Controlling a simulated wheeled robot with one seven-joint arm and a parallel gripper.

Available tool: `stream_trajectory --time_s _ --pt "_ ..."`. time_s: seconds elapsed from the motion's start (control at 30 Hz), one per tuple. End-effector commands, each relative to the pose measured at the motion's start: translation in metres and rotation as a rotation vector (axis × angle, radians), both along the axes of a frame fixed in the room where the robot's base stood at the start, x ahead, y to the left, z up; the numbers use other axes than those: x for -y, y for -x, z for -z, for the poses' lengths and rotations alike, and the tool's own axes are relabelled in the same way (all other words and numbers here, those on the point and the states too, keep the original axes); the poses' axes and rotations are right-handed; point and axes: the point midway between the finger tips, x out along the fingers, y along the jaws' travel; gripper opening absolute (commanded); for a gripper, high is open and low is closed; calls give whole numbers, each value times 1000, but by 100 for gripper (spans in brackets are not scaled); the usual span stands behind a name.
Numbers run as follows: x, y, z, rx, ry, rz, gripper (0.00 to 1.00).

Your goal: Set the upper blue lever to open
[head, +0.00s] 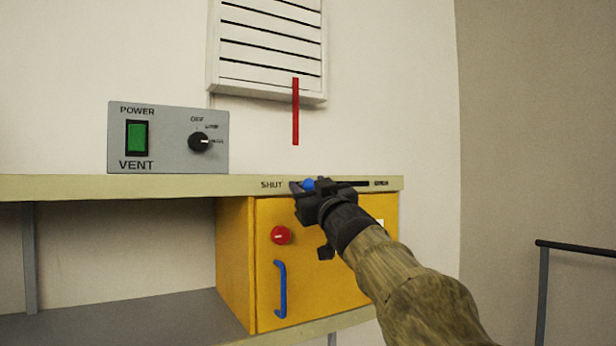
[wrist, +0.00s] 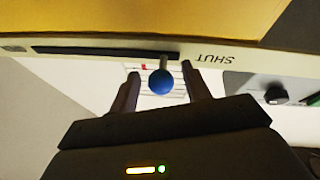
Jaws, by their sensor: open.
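The upper blue lever is a blue ball knob (head: 309,184) on a short stem at a dark slot (head: 350,184) in the shelf's front edge. The knob is at the slot's end beside the word SHUT; the label at the other end is partly hidden in the head view. In the wrist view, upside down, the knob (wrist: 161,81) sits between the two fingers of my open gripper (wrist: 158,85), with gaps on both sides. In the head view my gripper (head: 306,188) is at the shelf edge, covering part of the slot.
A yellow cabinet (head: 240,265) with a red knob (head: 281,235) and a blue handle (head: 281,290) is below the shelf (head: 60,187). A grey VENT box (head: 168,155) stands on the shelf at left. A louvred vent (head: 268,70) with a red strip (head: 296,125) hangs above.

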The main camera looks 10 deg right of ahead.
Motion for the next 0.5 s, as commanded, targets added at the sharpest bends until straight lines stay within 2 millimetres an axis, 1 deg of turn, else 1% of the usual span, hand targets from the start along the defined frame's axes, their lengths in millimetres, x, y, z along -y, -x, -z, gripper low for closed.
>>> stream_trajectory --time_s 0.03,0.13,0.37,0.4,0.47,0.5 --pt "-1 -4 -3 0 0 -1 48" --pt "-2 -8 -4 1 0 -1 48" --pt "-3 -8 -3 1 0 -2 48" --pt "-3 -8 -3 1 0 -2 44" --pt "-3 -8 -3 1 0 -2 32" --pt "-3 -8 -3 1 0 -2 24"
